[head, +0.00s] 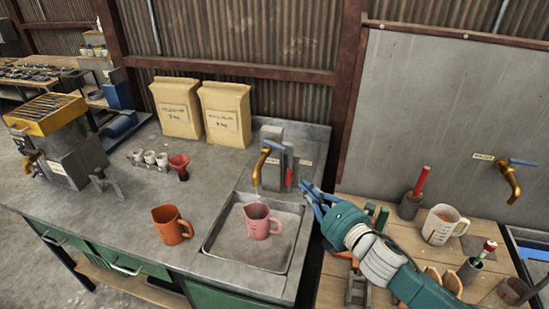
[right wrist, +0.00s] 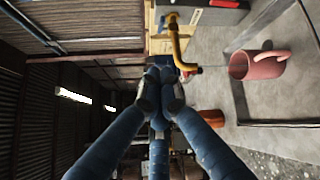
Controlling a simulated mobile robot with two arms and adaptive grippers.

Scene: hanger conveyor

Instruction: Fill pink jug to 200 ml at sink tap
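The pink jug (head: 258,221) stands upright in the sink (head: 210,238), below the spout of the brass sink tap (head: 262,160). A thin pale stream runs down from the spout toward the jug. The level inside and its markings are too small to read. In the right wrist view the jug (right wrist: 258,66) and tap (right wrist: 180,50) show sideways, with a faint stream between them. My right gripper (head: 308,190) is right of the tap and the jug. Its blue fingers (right wrist: 159,82) come together at the tips, and I see nothing held. My left gripper is out of view.
An orange jug (head: 171,225) stands on the counter left of the sink. Two paper sacks (head: 202,112) stand behind. Small cups and a red funnel (head: 179,167) are nearby. A measuring jug (head: 441,225) and a second tap (head: 511,178) are at the right.

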